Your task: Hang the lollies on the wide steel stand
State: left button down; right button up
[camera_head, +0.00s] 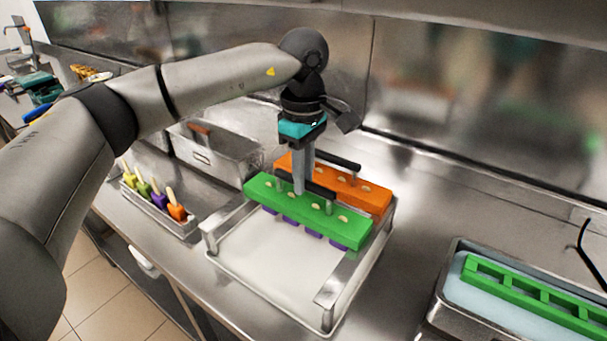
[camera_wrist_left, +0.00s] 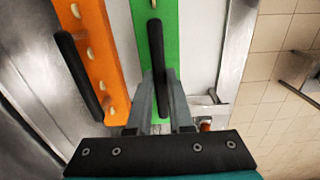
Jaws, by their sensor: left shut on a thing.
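My left gripper (camera_head: 300,188) is shut on the black handle of a green lolly holder (camera_head: 318,212). Stick ends show along its top, and purple lollies (camera_head: 291,219) hang below it. The holder lies across the wide steel stand (camera_head: 331,287), level with its side rails; whether it touches them I cannot tell. An orange holder (camera_head: 373,197) with a black handle lies just behind it, across the stand's far part. In the left wrist view, my fingers (camera_wrist_left: 163,78) straddle the handle (camera_wrist_left: 157,45) over the green bar. My right gripper is out of view.
A steel bath (camera_head: 443,299) with another green frame (camera_head: 530,295) in it stands at the right. The stand's near part is clear. A steel wall runs behind.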

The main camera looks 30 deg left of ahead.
pick_arm(q)
jog(key=c, duration=0.7)
grip_release()
jog(key=shift+c, duration=0.2)
notch_tip(320, 180, up, 15)
jog(key=p, duration=0.1)
jog(key=shift+r+p, duration=0.2)
jog(key=shift+p, duration=0.15)
